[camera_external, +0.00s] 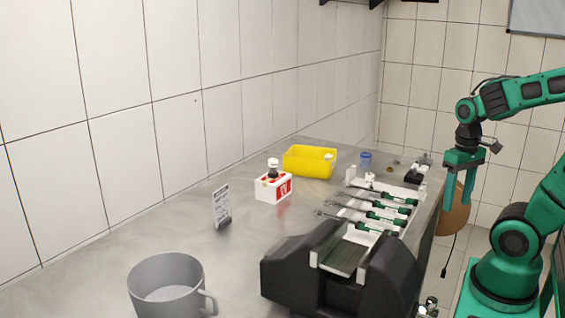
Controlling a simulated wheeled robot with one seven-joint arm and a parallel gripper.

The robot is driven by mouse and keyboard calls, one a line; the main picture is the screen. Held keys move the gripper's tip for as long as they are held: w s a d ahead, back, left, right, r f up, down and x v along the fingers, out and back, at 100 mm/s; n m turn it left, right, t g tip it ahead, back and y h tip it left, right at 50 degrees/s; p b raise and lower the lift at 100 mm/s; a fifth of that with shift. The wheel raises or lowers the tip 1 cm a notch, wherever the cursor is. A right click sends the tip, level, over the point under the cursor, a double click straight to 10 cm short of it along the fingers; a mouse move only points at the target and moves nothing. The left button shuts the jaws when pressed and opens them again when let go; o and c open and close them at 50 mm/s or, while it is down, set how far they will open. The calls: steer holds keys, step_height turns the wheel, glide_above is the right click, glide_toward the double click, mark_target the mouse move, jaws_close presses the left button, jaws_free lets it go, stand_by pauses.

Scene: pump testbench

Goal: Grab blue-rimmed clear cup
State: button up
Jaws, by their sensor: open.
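The blue-rimmed clear cup (365,160) stands upright near the far end of the metal bench, right of the yellow bin. It is small in the picture and nothing grips it. My gripper (461,199) hangs from the green arm at the right, past the bench's right edge. Its two green fingers point down and are apart, with nothing held between them. The gripper is well to the right of the cup and not touching it.
A yellow bin (309,161), a red-and-white box (273,186) and several green-handled tools (380,214) stand near the cup. A black machine (340,270), a grey mug (166,285) and a small sign (221,206) are nearer. The bench's left middle is clear.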

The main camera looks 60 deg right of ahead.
step_height(320, 180, up, 2)
steer(key=d, duration=0.1)
step_height(320, 180, up, 6)
steer(key=m, duration=0.7)
glide_above(366, 154)
steer(key=shift+w+d, duration=0.15)
steer(key=shift+d, duration=0.2)
step_height(366, 154, down, 11)
steer(key=shift+a+r, duration=0.15)
steer(key=shift+r, duration=0.05)
steer(key=shift+c, duration=0.6)
steer(key=c, duration=1)
